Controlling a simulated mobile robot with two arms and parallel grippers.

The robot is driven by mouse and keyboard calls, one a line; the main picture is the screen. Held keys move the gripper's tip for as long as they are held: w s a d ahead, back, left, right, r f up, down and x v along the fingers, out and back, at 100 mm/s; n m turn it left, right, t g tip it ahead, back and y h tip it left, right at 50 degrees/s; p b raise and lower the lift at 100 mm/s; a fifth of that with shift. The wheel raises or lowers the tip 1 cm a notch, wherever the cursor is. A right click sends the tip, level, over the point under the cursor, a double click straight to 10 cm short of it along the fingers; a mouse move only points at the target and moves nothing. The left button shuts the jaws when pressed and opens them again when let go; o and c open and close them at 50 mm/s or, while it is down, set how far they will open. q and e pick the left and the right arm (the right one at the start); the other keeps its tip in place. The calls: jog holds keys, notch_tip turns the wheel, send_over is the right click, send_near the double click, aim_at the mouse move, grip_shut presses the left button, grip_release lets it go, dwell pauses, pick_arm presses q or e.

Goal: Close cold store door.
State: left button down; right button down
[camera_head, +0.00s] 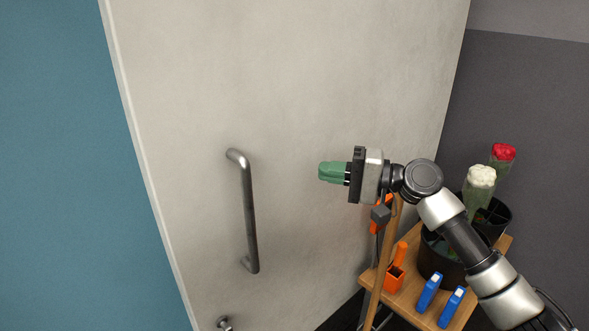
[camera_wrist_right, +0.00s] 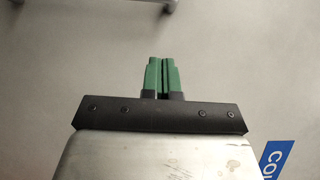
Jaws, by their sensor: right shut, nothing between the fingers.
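The cold store door (camera_head: 300,70) is a large pale grey panel filling the middle of the head view. Its metal bar handle (camera_head: 249,212) runs upright near the door's left side, with a small round metal fitting (camera_head: 224,323) below. My right gripper (camera_head: 322,172) has green fingers, shut and empty, in front of the door to the right of the handle and apart from it. In the right wrist view the fingers (camera_wrist_right: 161,62) are together, with the pale door surface (camera_wrist_right: 60,70) behind. Whether they touch the door I cannot tell. My left gripper is out of view.
A wooden stand (camera_head: 405,275) at the lower right holds dark buckets with a white bunch (camera_head: 481,180) and a red bunch (camera_head: 503,152), plus blue tools (camera_head: 428,292) and an orange holder (camera_head: 394,278). A teal wall (camera_head: 60,150) is left, a dark grey wall (camera_head: 535,100) right.

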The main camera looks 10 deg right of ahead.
jog(key=s+p+x, duration=0.2)
jog(key=p+x, duration=0.4)
jog(key=x, duration=0.6)
jog(key=shift+a+f, duration=0.25)
jog(key=shift+a, duration=0.15)
